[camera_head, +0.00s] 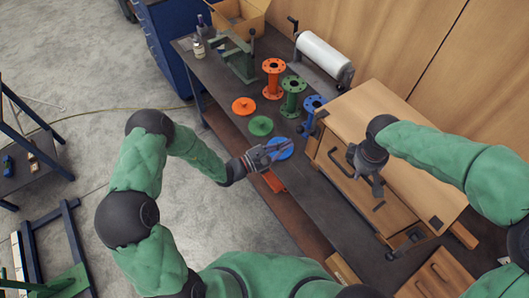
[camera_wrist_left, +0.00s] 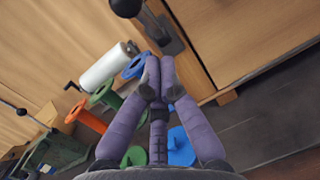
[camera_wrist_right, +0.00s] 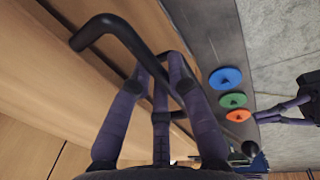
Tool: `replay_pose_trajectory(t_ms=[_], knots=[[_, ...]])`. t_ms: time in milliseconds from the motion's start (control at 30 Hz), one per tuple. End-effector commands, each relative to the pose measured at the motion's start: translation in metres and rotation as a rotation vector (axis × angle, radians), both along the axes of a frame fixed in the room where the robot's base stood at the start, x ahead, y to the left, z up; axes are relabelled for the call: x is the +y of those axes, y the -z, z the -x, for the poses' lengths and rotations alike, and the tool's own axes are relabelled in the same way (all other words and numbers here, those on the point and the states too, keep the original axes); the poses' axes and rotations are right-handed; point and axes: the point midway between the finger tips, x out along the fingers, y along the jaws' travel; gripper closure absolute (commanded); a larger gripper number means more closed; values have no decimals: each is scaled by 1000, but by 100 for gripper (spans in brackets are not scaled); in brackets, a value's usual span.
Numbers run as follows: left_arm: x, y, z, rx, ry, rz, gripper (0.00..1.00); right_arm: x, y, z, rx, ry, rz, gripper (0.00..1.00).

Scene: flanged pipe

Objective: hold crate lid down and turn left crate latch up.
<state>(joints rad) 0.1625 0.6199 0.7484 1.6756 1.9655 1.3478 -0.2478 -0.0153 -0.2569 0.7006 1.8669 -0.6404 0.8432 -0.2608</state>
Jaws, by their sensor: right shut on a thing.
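The wooden crate (camera_head: 378,112) stands at the right of the bench, its lid appearing shut. My right gripper (camera_head: 377,188) is at the crate's near side, shut on the dark bar handle (camera_wrist_right: 128,36), seen between its fingers in the right wrist view (camera_wrist_right: 155,68). The left crate latch (camera_wrist_left: 165,38), a dark lever with a round knob (camera_wrist_left: 127,7), is on the crate's left end and points away from the crate top. My left gripper (camera_head: 288,145) is over the bench left of the crate, fingertips together and empty, apart from the latch (camera_wrist_left: 157,72).
A blue disc (camera_head: 280,148) lies beneath my left gripper, with green (camera_head: 261,125) and orange (camera_head: 243,105) discs beyond. Orange (camera_head: 273,78), green (camera_head: 292,97) and blue (camera_head: 313,104) flanged spools stand behind. A white roll (camera_head: 324,57) and a green vise-like tool (camera_head: 237,58) are further back.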

Motion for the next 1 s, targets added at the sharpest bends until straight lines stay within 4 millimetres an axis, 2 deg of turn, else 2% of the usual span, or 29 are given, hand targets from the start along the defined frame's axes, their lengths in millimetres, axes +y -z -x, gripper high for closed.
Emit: replay_pose_trajectory(t_ms=[33, 200, 400, 600, 900, 933, 1000], knots=[[12, -2, 5, -1, -5, 0, 100, -2, -3, -4, -13, 1, 2, 100], [42, -2, 25, 0, -6, 0, 100, -2, -3, -4, -14, 1, 3, 100], [67, -2, 42, 1, -5, -1, 100, -2, -3, -4, -13, 1, 2, 100], [78, -2, 50, 1, -1, -1, 100, -2, -3, -4, -13, 1, 2, 100], [80, -2, 51, 2, 0, -1, 100, -2, -3, -4, -12, 1, 3, 100], [80, -2, 51, 2, 0, -1, 100, -2, -2, -4, -12, 1, 3, 76], [80, -2, 51, 2, 0, -1, 100, -2, -2, -4, -11, 1, 2, 57]])
